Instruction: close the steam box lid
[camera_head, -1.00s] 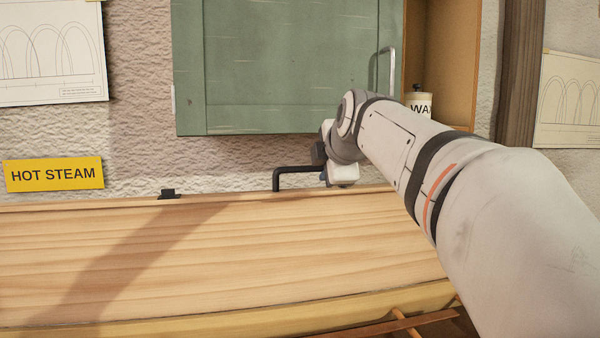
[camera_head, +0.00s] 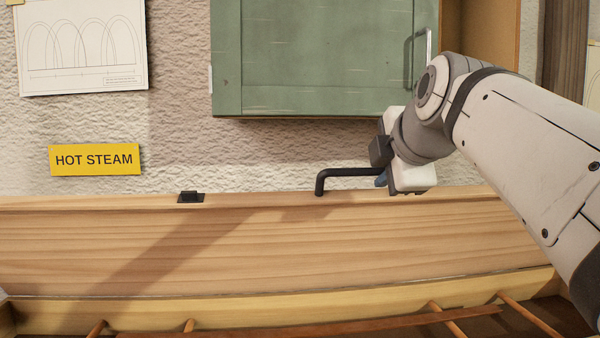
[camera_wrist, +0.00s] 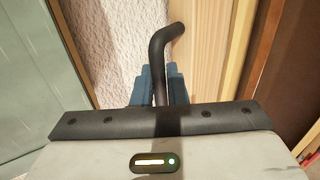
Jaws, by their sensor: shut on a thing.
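The steam box lid (camera_head: 250,245) is a long pale wooden panel, raised on edge in front of the wall in the head view. A black bent handle (camera_head: 335,176) stands at its top edge, and it also shows in the wrist view (camera_wrist: 163,42). My gripper (camera_head: 383,179) is shut on the handle's right part. In the wrist view its blue fingers (camera_wrist: 160,82) sit on both sides of the bar. The handle's far end is hidden by the gripper. The box (camera_head: 380,300) lies open below the lid, only partly in view.
A dark latch piece (camera_head: 190,197) sits on the lid's top edge. Inside the box are wooden rods (camera_head: 530,315) and a brown lath (camera_head: 400,320). A green cabinet (camera_head: 310,55) hangs above the lid, close to my wrist. A yellow HOT STEAM sign (camera_head: 94,160) is on the wall.

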